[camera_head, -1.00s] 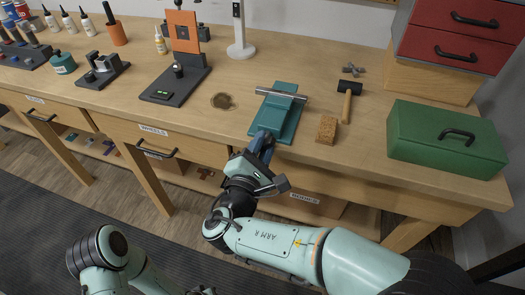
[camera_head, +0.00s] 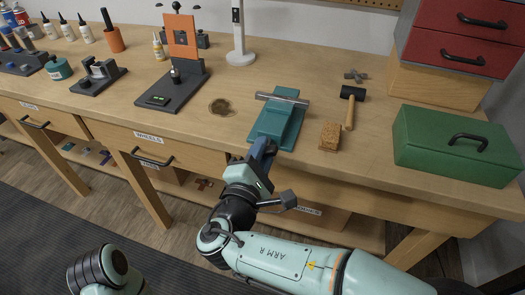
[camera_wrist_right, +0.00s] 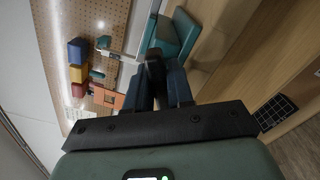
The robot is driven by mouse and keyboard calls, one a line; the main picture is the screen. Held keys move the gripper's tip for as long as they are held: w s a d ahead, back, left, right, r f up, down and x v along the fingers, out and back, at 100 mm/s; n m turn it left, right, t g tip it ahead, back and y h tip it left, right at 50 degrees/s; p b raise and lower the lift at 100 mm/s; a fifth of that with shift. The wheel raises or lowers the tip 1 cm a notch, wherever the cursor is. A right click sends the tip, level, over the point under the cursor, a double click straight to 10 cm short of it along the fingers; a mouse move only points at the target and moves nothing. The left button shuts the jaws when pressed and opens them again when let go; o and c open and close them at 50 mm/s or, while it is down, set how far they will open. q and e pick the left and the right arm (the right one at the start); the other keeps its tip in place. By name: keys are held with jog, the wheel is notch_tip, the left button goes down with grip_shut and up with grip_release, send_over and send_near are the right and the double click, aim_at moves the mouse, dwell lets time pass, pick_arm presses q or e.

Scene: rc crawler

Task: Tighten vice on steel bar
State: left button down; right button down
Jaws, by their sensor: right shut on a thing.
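The teal vice (camera_head: 274,126) stands at the front edge of the workbench. The grey steel bar (camera_head: 282,98) lies across its top, between the jaws as far as I can tell. My right gripper (camera_head: 263,148) is at the front end of the vice. In the right wrist view its blue fingers (camera_wrist_right: 158,88) are shut on the black vice handle (camera_wrist_right: 154,70), with the teal vice body (camera_wrist_right: 172,35) just beyond. The handle is mostly hidden in the head view. Part of my left arm shows at the lower left, but its gripper is out of view.
A hammer (camera_head: 350,108) and a brown block (camera_head: 330,136) lie close to the right of the vice. A green toolbox (camera_head: 450,150) stands further right. A dark stand with an orange plate (camera_head: 182,38) is at the left. Bench space between the stand and vice is mostly clear.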

jog(key=c, duration=1.4)
grip_release()
jog(key=shift+o, duration=0.2)
jog(key=shift+s, duration=0.1)
